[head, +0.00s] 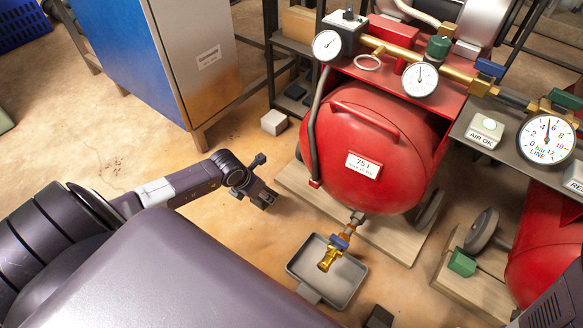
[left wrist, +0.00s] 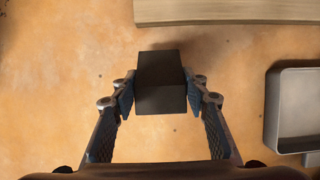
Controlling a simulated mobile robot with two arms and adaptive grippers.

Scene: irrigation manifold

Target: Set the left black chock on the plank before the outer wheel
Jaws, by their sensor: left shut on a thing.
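My left gripper (head: 259,193) is shut on a black chock (left wrist: 161,82). In the left wrist view the fingers press its two sides, over bare floor. The plank (left wrist: 225,12) lies beyond the chock, apart from it in that picture. In the head view the plank (head: 385,238) runs under the red tank (head: 372,145), and the gripper is off its left end. A dark wheel (head: 430,208) shows at the tank's right side. The tank hides any wheel on its left. Another black block (head: 378,317) shows at the bottom edge. My right gripper is out of view.
A grey drain tray (head: 348,290) stands on the floor under a brass valve (head: 329,259). A white block (head: 274,122) lies near the blue cabinet (head: 130,60). A second red tank with a wheel and green chock (head: 462,262) stands at the right.

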